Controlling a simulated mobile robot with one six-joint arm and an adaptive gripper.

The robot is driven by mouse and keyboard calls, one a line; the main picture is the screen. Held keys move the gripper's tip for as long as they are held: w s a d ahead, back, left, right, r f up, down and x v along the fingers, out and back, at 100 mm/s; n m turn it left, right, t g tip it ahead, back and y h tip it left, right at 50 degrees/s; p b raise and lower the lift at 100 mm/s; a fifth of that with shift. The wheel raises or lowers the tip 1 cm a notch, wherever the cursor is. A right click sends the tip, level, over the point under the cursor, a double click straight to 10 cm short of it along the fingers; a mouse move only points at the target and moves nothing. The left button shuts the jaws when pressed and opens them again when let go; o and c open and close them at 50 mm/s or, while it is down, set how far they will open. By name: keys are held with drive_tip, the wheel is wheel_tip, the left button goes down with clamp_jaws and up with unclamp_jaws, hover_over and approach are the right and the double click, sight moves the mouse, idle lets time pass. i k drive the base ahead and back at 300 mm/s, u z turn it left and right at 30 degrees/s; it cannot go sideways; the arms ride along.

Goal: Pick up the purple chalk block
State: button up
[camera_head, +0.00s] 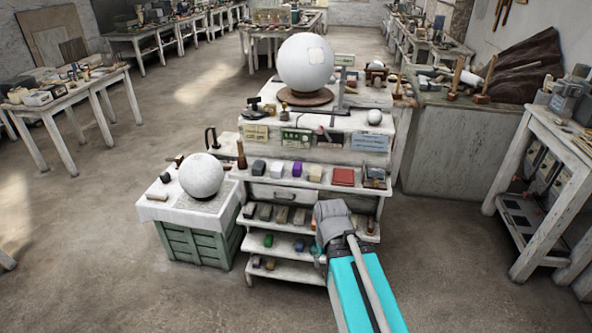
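A small purple block (297,169), which fits the purple chalk block, stands on the upper open shelf of the stepped white rack (330,192). Nothing is seen touching the purple block.
A dark block (259,167), a cream block (315,173) and a red box (343,177) share the shelf. A large plaster sphere (306,62) tops the rack. A smaller sphere (201,176) rests on a green crate (192,243) at left.

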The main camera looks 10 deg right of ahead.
sight(297, 168)
drive_tip(key=u, duration=0.05)
drive_tip(key=i, duration=1)
drive_tip(key=z, duration=0.05)
